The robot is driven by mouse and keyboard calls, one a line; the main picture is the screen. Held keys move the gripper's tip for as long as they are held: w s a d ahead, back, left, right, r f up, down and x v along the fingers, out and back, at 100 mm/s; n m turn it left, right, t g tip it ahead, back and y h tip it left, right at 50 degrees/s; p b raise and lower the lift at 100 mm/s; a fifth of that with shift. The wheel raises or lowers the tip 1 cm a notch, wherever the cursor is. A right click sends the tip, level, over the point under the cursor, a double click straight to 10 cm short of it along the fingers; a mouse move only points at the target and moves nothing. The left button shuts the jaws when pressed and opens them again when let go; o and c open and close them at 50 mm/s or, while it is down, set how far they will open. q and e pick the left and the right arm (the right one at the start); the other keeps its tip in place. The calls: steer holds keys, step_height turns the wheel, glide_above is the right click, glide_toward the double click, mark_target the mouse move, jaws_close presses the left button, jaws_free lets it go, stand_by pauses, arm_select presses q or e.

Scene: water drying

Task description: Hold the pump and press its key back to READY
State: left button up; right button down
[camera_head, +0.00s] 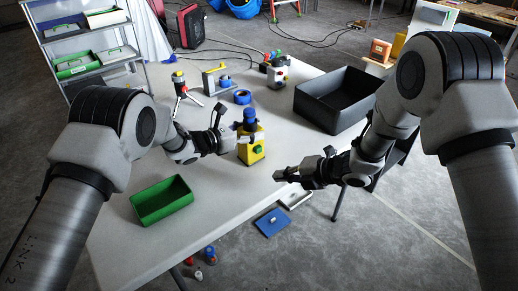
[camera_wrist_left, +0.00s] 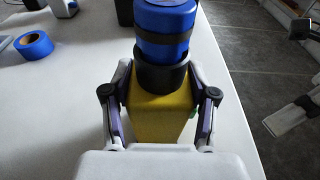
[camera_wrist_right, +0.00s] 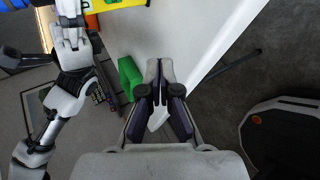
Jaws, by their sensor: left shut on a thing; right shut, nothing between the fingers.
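The pump (camera_head: 251,150) has a yellow body with a black collar and a blue top, and stands upright on the table. A green key (camera_head: 258,149) shows on its front face. My left gripper (camera_head: 232,138) is shut on the pump, with one finger on each side of the yellow body (camera_wrist_left: 160,118) in the left wrist view. The key's face is mostly hidden there. My right gripper (camera_head: 279,174) is shut and empty, in front of the pump to the lower right and apart from it. Its closed fingers (camera_wrist_right: 160,78) show in the right wrist view.
A green tray (camera_head: 162,212) lies at the front left and a black bin (camera_head: 338,86) at the back right. Blue tape (camera_head: 242,97), a small tripod (camera_head: 183,98) and a grey-yellow stand (camera_head: 208,82) are behind the pump. The table's front right edge runs under my right gripper.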

steer(key=shift+w+d+r+n+g+h, duration=0.15)
steer(key=shift+d+n+g+h, duration=0.25)
steer(key=shift+d+n+h, duration=0.5)
glide_toward(252, 158)
steer(key=shift+w+a+f, duration=0.1)
steer(key=shift+a+f, duration=0.25)
steer(key=shift+f, duration=0.4)
steer(key=shift+w+a+f, duration=0.1)
steer(key=shift+a+f, duration=0.25)
steer(key=shift+f, duration=0.4)
steer(key=shift+w+a, duration=0.25)
steer(key=shift+w, duration=0.05)
steer(key=shift+w+a, duration=0.25)
steer(key=shift+w, duration=0.15)
stand_by(0.6)
steer(key=shift+s+d, duration=0.5)
steer(key=shift+s, duration=0.2)
